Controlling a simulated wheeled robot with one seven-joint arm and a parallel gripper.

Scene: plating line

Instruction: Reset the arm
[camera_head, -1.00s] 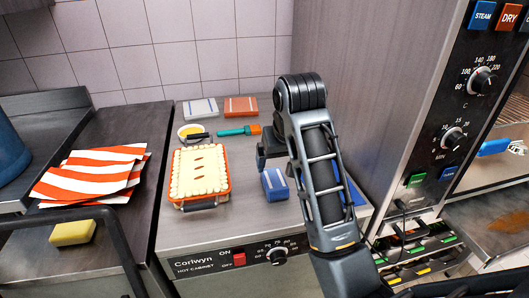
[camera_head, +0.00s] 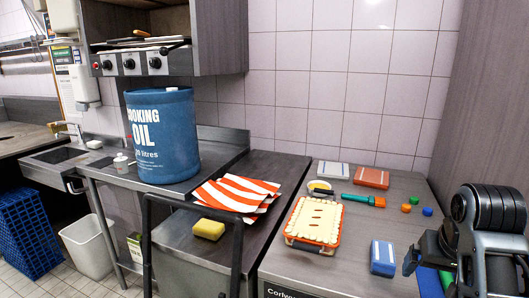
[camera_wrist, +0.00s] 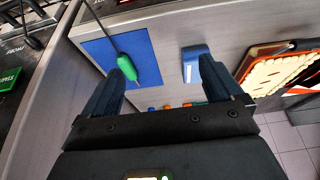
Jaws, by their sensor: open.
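My gripper (camera_wrist: 165,88) shows in the wrist view with its two dark fingers wide apart and nothing between them. In the head view my arm stands at the right edge, over the right end of the steel counter (camera_head: 345,270). A blue box (camera_head: 383,257) stands on the counter to the left of my gripper; it also shows in the wrist view (camera_wrist: 192,64). A blue mat (camera_wrist: 112,47) with a green-handled, corded tool (camera_wrist: 127,68) lies nearby. My arm partly hides the mat in the head view.
An orange dish with a pie (camera_head: 316,222) sits on the counter. A wall panel (camera_head: 483,100) rises at right. Striped cloths (camera_head: 235,194) and an oil drum (camera_head: 163,140) stand left.

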